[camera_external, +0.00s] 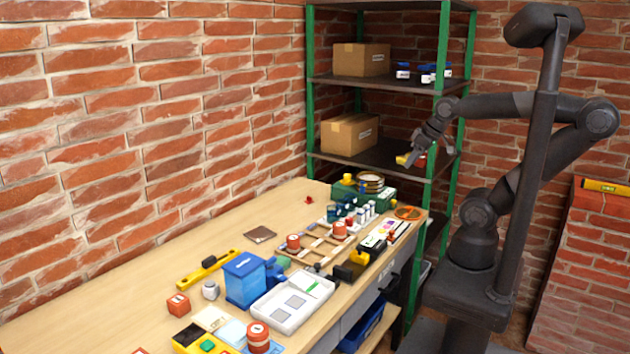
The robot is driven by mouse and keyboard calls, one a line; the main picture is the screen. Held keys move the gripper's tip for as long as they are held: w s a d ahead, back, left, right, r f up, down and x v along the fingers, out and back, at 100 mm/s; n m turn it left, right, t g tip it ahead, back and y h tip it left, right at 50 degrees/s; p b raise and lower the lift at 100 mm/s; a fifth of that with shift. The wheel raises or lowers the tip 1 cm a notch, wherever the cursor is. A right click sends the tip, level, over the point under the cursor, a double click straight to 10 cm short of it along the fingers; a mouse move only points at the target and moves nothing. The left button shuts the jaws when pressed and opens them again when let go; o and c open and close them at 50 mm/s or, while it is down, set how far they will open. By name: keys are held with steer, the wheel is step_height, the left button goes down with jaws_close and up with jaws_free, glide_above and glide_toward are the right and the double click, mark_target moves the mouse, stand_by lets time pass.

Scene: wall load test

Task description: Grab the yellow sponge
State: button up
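My gripper (412,156) is at the middle shelf of the rack, pointing down and to the left. A small yellow object (401,160), which may be the yellow sponge, shows right at the fingertips, beside a small red object (421,161). It is too small to tell whether the fingers touch it, are around it or are only in front of it.
The green-posted rack (443,50) holds cardboard boxes (350,134) and blue-and-white items on its shelves. The workbench (150,290) is crowded with a blue box (244,279), a white tray (292,303), a yellow level (207,269) and jars. Its left rear part is clear.

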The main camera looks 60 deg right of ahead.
steer(key=shift+o, duration=0.3)
steer(key=o, duration=0.9)
